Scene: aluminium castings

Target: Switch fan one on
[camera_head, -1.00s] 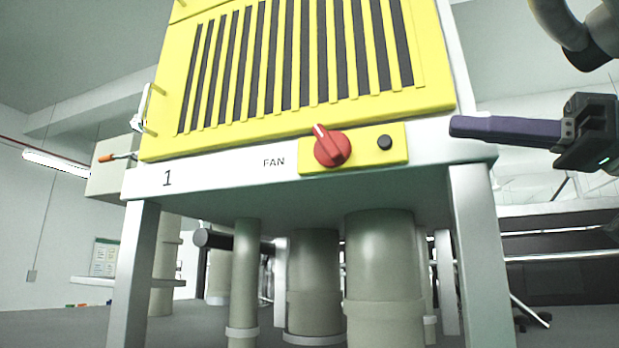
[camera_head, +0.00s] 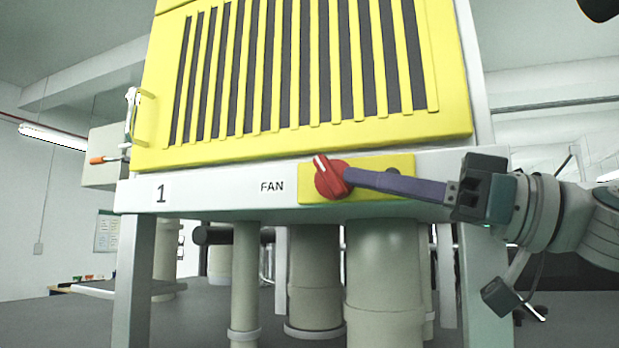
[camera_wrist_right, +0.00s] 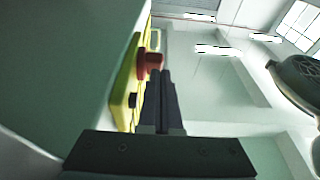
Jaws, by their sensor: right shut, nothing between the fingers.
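The fan switch is a red rotary knob (camera_head: 326,177) on a yellow plate (camera_head: 405,162), beside the word FAN and the number 1 on the white frame. Its white mark points to the upper left. My right gripper (camera_head: 350,179) is shut and empty, its long purple fingers reaching in from the right with the tips at the knob's right edge. In the right wrist view the fingertips (camera_wrist_right: 163,73) are close beside the red knob (camera_wrist_right: 149,64); I cannot tell whether they touch. My left gripper is not in view.
A dark button (camera_head: 393,170) sits right of the knob, partly hidden by my fingers. The yellow slatted cabinet (camera_head: 455,105) rises above. Below the frame are grey pipes (camera_head: 385,270) and white legs (camera_head: 130,270). A small orange-tipped lever (camera_head: 98,160) is at the left.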

